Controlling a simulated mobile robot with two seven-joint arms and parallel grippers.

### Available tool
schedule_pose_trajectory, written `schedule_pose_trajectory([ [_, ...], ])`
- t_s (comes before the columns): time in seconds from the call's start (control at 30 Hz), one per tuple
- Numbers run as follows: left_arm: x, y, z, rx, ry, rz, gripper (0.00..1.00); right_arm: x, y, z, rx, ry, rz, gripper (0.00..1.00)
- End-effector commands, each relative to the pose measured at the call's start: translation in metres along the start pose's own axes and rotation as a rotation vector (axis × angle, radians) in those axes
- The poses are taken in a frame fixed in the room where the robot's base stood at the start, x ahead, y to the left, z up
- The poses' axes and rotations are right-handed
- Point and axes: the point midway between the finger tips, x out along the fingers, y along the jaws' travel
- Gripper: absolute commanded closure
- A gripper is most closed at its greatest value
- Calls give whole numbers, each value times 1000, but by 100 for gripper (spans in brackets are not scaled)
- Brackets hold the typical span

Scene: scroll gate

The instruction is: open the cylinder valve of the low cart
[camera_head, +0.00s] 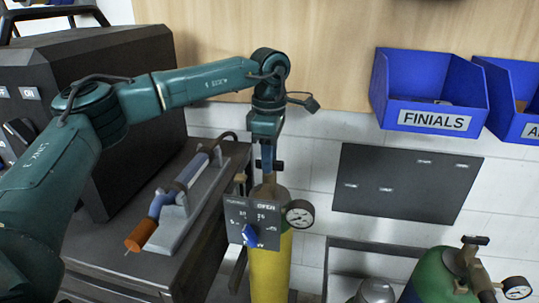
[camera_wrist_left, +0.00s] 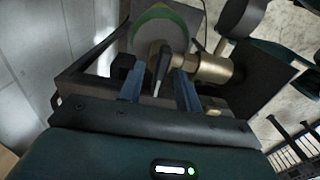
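A yellow gas cylinder (camera_head: 268,268) stands upright in the middle of the head view, with a round gauge (camera_head: 299,214) at its right. Its top and valve are partly hidden by my left gripper (camera_head: 267,165). In the left wrist view a brass valve body (camera_wrist_left: 212,69) and a dark handle part lie just ahead of my left gripper (camera_wrist_left: 160,82). Its two blue fingers are apart, with a thin dark piece between them; I cannot tell whether they touch it. A second cylinder (camera_head: 432,277), green, stands at the lower right. I cannot tell which cart is the low one. My right gripper is out of view.
A dark panel (camera_head: 238,221) marked OPEN, with a blue knob (camera_head: 250,236), hangs before the yellow cylinder. A dark bench with a torch-like tool (camera_head: 178,190) stands left. Blue bins (camera_head: 428,88) and a black board (camera_head: 404,184) are on the wall.

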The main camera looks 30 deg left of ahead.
Motion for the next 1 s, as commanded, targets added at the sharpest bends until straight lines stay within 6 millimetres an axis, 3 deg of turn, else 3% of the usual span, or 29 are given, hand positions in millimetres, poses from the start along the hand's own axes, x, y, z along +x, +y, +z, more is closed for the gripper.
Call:
schedule_pose_trajectory([
  [0.1, 0, 0, 0, 0, 0, -1, 66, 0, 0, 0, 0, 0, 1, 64],
  [0.53, 0, 0, 0, 1, 0, -1, 100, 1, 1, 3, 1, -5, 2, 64],
  [1.0, -1, 0, 0, -58, 0, -2, 100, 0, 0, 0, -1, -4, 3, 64],
])
